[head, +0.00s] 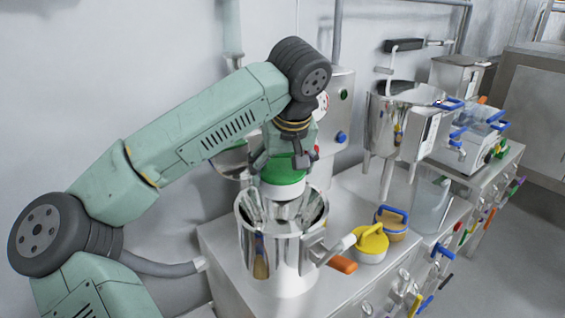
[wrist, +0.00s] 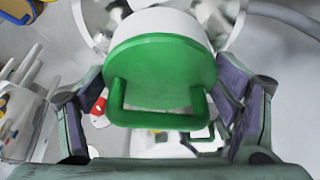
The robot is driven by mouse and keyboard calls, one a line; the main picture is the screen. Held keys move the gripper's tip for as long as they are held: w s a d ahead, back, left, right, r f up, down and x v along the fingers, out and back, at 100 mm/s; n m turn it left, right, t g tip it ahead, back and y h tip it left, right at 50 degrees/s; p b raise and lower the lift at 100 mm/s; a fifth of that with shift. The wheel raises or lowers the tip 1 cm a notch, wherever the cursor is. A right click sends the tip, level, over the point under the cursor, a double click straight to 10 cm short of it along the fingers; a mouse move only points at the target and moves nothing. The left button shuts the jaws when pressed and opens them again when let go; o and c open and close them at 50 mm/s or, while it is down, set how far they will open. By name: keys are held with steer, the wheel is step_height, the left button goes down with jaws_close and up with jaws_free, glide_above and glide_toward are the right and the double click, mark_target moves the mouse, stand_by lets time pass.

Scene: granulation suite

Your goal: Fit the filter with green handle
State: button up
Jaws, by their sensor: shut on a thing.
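The filter with the green handle (head: 284,172) has a white round body and a green top. It also shows in the wrist view (wrist: 160,65), where its green loop handle lies between the fingers. My gripper (head: 285,160) is shut on this filter from above and holds it over the open mouth of a shiny steel vessel (head: 268,262). The filter's lower part is at or just above the vessel's flared opening; I cannot tell whether it touches. My gripper (wrist: 160,118) fills the lower wrist view.
A yellow-handled filter (head: 371,243) and a blue-handled one (head: 391,222) stand on the bench right of the vessel. A steel hopper (head: 397,112) and a clear container (head: 431,203) stand farther right.

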mark_target(288, 198)
steer(key=shift+f+b, duration=0.7)
steer(key=shift+f, duration=1.8)
steer(key=shift+f+b, duration=3.3)
steer(key=shift+f, duration=1.15)
steer(key=o, duration=1.2)
steer(key=shift+r, duration=0.1)
steer(key=v, duration=1.2)
